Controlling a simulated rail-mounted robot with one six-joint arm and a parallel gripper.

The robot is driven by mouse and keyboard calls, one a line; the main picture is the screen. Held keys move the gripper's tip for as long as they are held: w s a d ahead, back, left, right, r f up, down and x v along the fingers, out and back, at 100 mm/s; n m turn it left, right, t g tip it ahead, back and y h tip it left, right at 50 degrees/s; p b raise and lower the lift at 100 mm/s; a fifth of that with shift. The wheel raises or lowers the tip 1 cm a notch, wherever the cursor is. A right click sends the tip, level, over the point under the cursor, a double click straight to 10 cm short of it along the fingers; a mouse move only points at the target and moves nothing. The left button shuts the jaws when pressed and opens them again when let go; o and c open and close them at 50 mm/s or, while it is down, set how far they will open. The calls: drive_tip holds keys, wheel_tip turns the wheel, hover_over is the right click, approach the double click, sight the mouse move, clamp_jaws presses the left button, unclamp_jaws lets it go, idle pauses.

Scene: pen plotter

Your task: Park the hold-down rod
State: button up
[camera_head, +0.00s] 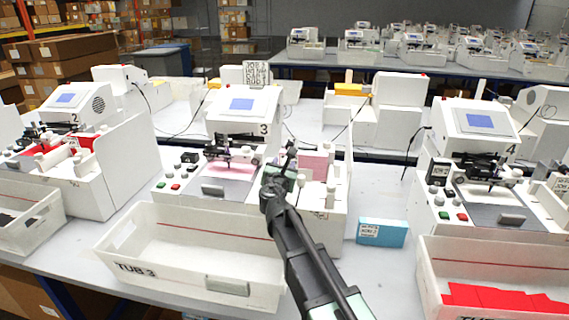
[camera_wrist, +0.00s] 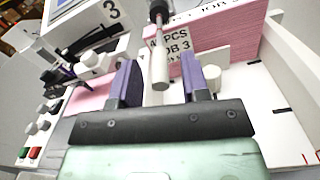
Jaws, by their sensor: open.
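The plotter marked 3 (camera_head: 228,127) stands mid-bench. My gripper (camera_head: 283,165) is at its right side, beside a pink stack of cards. In the wrist view my gripper (camera_wrist: 159,78) has its two purple fingers apart. A pale rod with a dark upper end, apparently the hold-down rod (camera_wrist: 159,66), shows in the gap between the fingers, and neither finger visibly touches it. Behind it is the pink stack (camera_wrist: 200,42) with a label reading JOB 3. The rod's rest is not clearly visible, and the rod is hidden by my gripper in the head view.
An open, empty white tub marked TUB 3 (camera_head: 190,285) sits in front of the plotter. A blue box (camera_head: 381,233) lies on the bench to the right. Plotter 4 (camera_head: 483,130) and a tub with red sheets (camera_head: 490,299) are further right. Pen carriage (camera_head: 232,152) is left of my gripper.

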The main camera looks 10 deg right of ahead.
drive_tip(key=shift+x, duration=1.15)
clamp_jaws()
